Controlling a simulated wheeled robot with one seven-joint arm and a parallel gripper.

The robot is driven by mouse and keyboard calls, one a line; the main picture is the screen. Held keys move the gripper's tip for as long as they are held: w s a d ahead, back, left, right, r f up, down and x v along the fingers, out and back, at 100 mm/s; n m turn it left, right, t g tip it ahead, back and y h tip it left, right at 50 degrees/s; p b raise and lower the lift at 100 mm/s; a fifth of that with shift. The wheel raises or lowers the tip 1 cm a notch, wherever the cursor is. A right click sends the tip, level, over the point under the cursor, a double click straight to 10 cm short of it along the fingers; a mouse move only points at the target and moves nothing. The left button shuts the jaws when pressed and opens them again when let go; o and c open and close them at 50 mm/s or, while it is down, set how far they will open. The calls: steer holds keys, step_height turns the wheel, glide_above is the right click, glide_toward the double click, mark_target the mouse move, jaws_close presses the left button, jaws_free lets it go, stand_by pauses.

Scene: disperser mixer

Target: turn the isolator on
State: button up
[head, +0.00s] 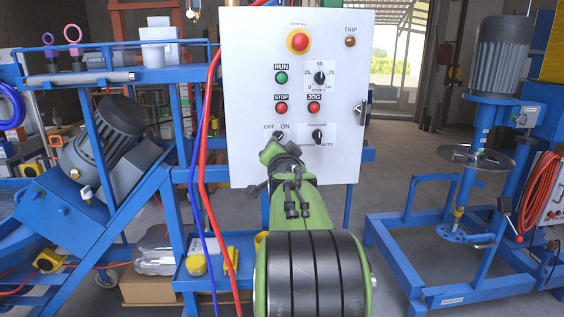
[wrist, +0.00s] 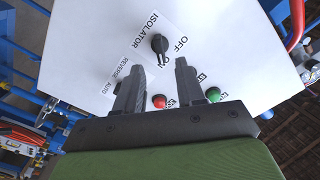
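The isolator knob (wrist: 159,44) is black and sits on a white label marked ISOLATOR, OFF and ON in the wrist view. Its lower end reaches toward the ON lettering, but its exact setting is hard to read. My gripper (wrist: 159,68) is open, its two dark fingers apart with nothing between them. The knob shows just beyond the fingertips, in line with the gap, and no contact is visible. In the head view my gripper (head: 277,140) is in front of the panel's lower left, under the OFF ON lettering, and hides the isolator knob.
The white control panel (head: 240,90) carries a red emergency stop (head: 299,41), RUN, STOP and JOG buttons, a speed dial (head: 320,78) and a mode selector (head: 318,136). Red and blue cables (head: 205,190) hang at its left. A mixer stand (head: 465,180) is at right.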

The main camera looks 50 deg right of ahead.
steer(key=v, duration=0.8)
steer(key=shift+s+a, duration=0.3)
